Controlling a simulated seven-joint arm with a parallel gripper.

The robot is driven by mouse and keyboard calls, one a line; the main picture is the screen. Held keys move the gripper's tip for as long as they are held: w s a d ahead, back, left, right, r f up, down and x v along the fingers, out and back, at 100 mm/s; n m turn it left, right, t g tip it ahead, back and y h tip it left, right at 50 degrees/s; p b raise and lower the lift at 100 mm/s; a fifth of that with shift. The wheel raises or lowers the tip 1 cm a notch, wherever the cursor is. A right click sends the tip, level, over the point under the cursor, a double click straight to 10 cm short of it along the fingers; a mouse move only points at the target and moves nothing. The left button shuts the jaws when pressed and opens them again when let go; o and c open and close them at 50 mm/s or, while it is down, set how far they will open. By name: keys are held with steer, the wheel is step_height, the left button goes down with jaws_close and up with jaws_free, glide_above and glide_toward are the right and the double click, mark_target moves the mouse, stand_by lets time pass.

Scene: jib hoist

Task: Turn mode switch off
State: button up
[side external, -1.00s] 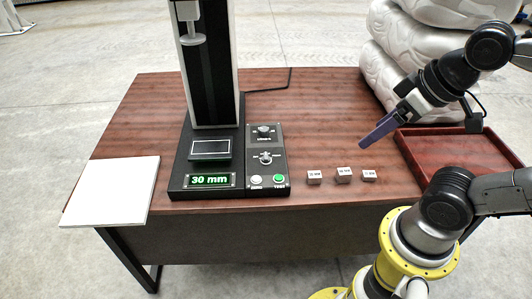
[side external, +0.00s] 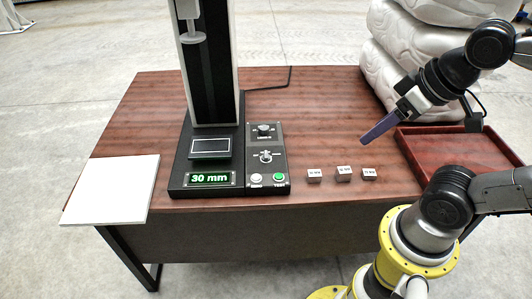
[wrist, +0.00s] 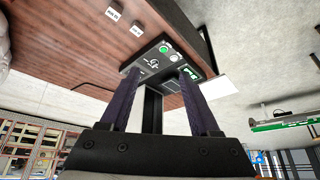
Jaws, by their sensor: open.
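The black control panel (side external: 281,170) stands beside the tester column on the table. It carries an upper knob (side external: 264,130) and a lower switch knob (side external: 265,157); their labels are too small to tell surely which is the mode switch. A white button (side external: 257,180) and a green button (side external: 279,179) sit below them. My gripper (side external: 365,141) is open and empty, above the table to the right of the panel and apart from it. In the wrist view, the panel (wrist: 147,62) shows beyond and between the two purple fingers (wrist: 156,88).
The tester (side external: 208,75) has a small plate and a display (side external: 210,180) reading 30 mm. Several small blocks (side external: 343,173) lie between panel and arm. A white board (side external: 112,190) lies at left, a red-brown tray (side external: 455,152) at right. Stacked white mattresses (side external: 400,55) stand behind.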

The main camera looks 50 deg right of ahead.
step_height(320, 180, up, 3)
steer(key=w+m, duration=0.2)
steer(key=m+g, duration=0.6)
glide_above(266, 155)
step_height(266, 155, down, 16)
step_height(266, 155, down, 13)
steer(key=shift+f, duration=0.1)
